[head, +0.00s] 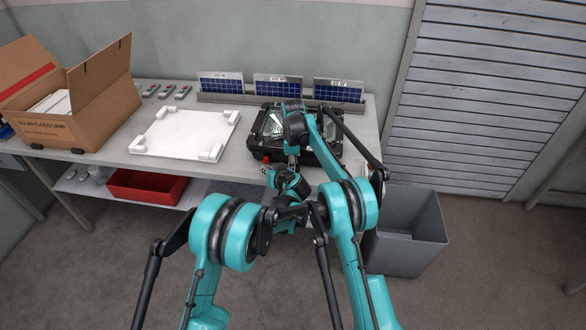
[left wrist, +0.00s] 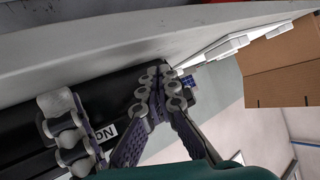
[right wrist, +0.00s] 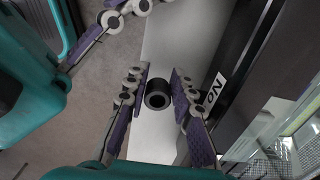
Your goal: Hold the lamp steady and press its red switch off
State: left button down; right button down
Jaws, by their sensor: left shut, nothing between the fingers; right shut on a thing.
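The lamp (head: 322,158) is a black housing at the table's front edge, partly hidden behind my arms. Its "ON" label shows in the left wrist view (left wrist: 106,132) and the right wrist view (right wrist: 213,93). A small red spot (head: 266,158) shows at its front left in the head view; I cannot tell for certain that it is the switch. My right gripper (right wrist: 158,78) is shut on a black round knob (right wrist: 157,101) beside the housing. My left gripper (left wrist: 163,88) is shut and empty, close to the lamp's front and beside the right gripper's fingers.
A cardboard box (head: 92,118) and a white tray (head: 180,137) stand left on the table (head: 225,165). Solar panels (head: 277,87) line the back. A red crate (head: 150,189) sits on the lower shelf. A grey bin (head: 415,230) stands at the right on the floor.

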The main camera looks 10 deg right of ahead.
pick_arm(q)
jog(key=s, duration=0.1)
jog(key=s+a, duration=0.1)
jog(key=s, duration=0.3)
jog(key=shift+s+a, duration=0.15)
jog(key=shift+a, duration=0.1)
pick_arm(e)
jog(key=c, duration=1.2)
grip_release()
